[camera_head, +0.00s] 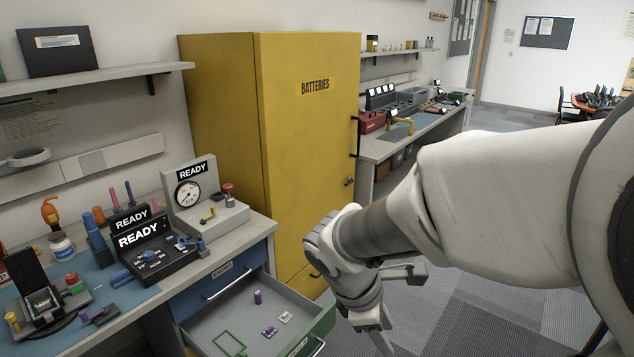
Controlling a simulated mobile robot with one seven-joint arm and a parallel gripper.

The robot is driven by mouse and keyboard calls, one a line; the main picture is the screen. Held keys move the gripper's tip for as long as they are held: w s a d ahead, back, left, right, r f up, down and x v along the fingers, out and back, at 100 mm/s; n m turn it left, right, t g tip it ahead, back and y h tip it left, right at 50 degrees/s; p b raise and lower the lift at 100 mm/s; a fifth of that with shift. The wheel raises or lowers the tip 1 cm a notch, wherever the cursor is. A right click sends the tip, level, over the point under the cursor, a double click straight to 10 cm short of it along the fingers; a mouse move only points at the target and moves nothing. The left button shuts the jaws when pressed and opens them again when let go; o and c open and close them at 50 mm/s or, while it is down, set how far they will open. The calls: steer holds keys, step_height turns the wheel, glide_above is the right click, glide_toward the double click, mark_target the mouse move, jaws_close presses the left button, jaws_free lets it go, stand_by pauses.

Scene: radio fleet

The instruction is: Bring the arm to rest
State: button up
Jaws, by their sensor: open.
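My arm reaches in from the right side of the head view, over the floor and in front of the yellow cabinet (305,160). My gripper (402,310) hangs at the arm's end, just right of the open drawer (322,325). Its fingers are apart and I see nothing between them. It appears clear of the drawer, though the depth between them is hard to judge. Part of the cabinet's lower right side is hidden behind my arm.
The workbench (262,228) at left carries a gauge unit (196,197) and a black unit (150,250), both labelled READY. A second bench (385,150) stands behind. Carpeted floor (470,310) is free below my arm.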

steer(key=s+d+r+m+t+y+p, duration=0.1)
steer(key=s+r+m+t+y+p, duration=0.1)
steer(key=s+r+m, duration=0.3)
steer(key=s+d+r+m+t+y+p, duration=0.1)
steer(key=s+r+m, duration=0.4)
steer(key=r+m, duration=0.5)
steer(key=shift+d+m+t+y+p, duration=0.35)
steer(key=shift+d+m+t+y, duration=0.2)
steer(key=shift+y, duration=0.25)
